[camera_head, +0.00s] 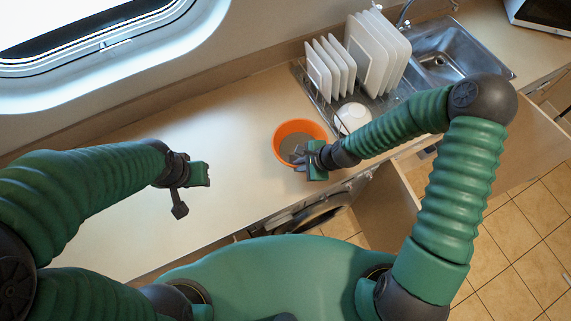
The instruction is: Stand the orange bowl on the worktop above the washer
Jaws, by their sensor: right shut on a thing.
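The orange bowl (283,131) is over the pale worktop (190,130), near the front edge and above the round-doored washer (318,215). Its opening faces up toward my head camera. My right gripper (302,156) is shut on the bowl's near right rim. Whether the bowl's base touches the worktop cannot be told from this angle. My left gripper (194,194) is empty, with its two fingers apart, above the worktop to the left of the bowl.
A dish rack (325,109) with several white plates (375,52) and a white bowl (354,117) stands right of the orange bowl. Beyond it is a metal sink (452,58). The worktop's left part is clear.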

